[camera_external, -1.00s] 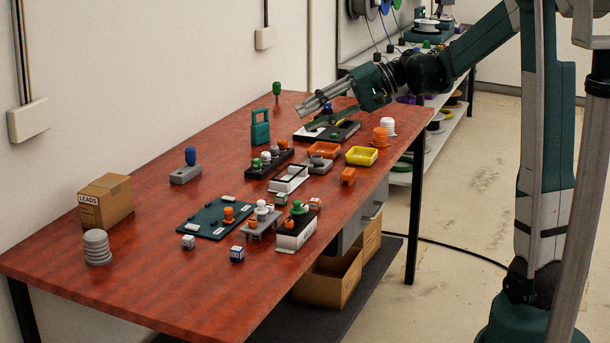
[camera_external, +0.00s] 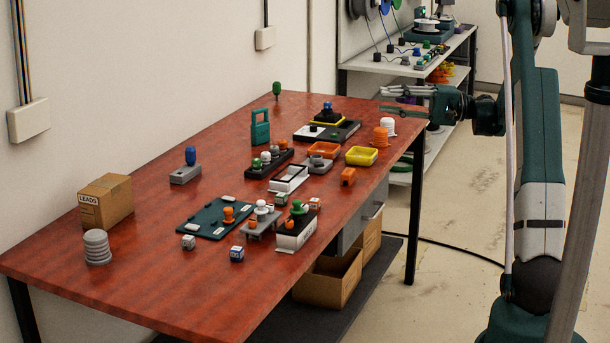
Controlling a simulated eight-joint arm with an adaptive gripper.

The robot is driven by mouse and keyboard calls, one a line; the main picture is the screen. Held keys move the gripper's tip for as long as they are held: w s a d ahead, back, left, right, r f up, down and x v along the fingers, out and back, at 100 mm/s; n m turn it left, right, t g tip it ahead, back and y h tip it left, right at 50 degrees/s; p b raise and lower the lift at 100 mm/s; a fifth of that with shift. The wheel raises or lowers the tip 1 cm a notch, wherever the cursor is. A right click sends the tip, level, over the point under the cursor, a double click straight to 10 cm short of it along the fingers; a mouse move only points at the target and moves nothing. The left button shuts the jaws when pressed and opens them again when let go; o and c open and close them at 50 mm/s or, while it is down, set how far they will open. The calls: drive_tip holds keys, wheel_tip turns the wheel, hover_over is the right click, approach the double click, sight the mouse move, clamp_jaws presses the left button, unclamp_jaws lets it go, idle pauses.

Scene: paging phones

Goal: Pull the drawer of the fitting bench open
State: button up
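The fitting bench (camera_external: 140,290) is a red-brown wooden table with dark legs. Its grey drawer (camera_external: 358,230) hangs under the right-hand edge, with a light bar handle (camera_external: 377,211) on its front. The drawer looks shut, its front close to the bench edge. My gripper (camera_external: 382,100) is at the bench's far right corner, level and pointing left. Its two fingers are apart with nothing between them. It is well above and beyond the drawer handle, not touching it.
Cardboard boxes (camera_external: 328,280) stand on the dark lower shelf beneath the drawer. Small fittings, a yellow tray (camera_external: 361,156) and an orange block (camera_external: 348,177) lie near the bench's right edge. A dark bench leg (camera_external: 415,215) stands right of the drawer.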

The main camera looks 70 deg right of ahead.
drive_tip(key=s+d+f+t, duration=0.1)
drive_tip(key=s+d+f, duration=0.1)
drive_tip(key=s+d, duration=0.4)
wheel_tip(320, 180, down, 36)
drive_tip(key=shift+a, duration=0.2)
drive_tip(key=shift+w, duration=0.15)
drive_tip(key=b+x, duration=0.2)
drive_tip(key=x, duration=0.5)
drive_tip(key=shift+w, duration=0.25)
drive_tip(key=shift+a+r, duration=0.1)
drive_tip(key=shift+r, duration=0.05)
clamp_jaws()
